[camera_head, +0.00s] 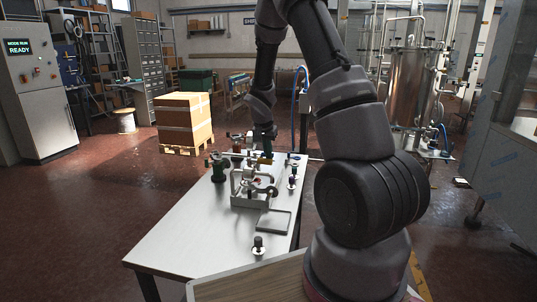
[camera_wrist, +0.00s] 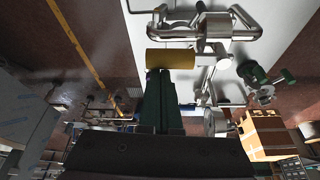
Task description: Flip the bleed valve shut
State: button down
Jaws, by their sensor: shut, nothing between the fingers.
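The pipe and valve rig (camera_head: 250,190) stands on the steel table in the head view. The wrist view shows its metal pipes (camera_wrist: 205,30) close up. A yellow cylindrical sleeve (camera_wrist: 170,58) on a metal stem lies right at my fingertips; it looks like the bleed valve's lever handle, though I cannot be sure. My gripper (camera_wrist: 165,75) is shut and empty, its dark green fingers together and pointing at the sleeve. Whether they touch it I cannot tell. In the head view my gripper (camera_head: 265,150) is small above the far part of the rig, its fingertips hard to make out.
A green valve body (camera_head: 218,168) stands left of the rig; it also shows in the wrist view (camera_wrist: 255,75). A shallow square tray (camera_head: 273,222) and a black-knobbed post (camera_head: 258,243) sit nearer. The table's left front (camera_head: 190,240) is clear. Boxes (camera_head: 184,120) stand beyond.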

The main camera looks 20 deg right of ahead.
jog(key=s+a+m, duration=0.1)
jog(key=s+m+g, duration=0.1)
jog(key=m, duration=0.1)
jog(key=shift+a+m+h, duration=0.3)
jog(key=shift+a+h, duration=0.1)
jog(key=s+a+m+g, duration=0.1)
jog(key=a+m+g, duration=0.3)
jog(key=a+m, duration=0.3)
jog(key=m, duration=0.4)
jog(key=shift+s+a+m, duration=0.25)
jog(key=shift+a+m, duration=0.05)
jog(key=shift+m, duration=0.1)
jog(key=shift+a, duration=0.1)
dwell(0.4)
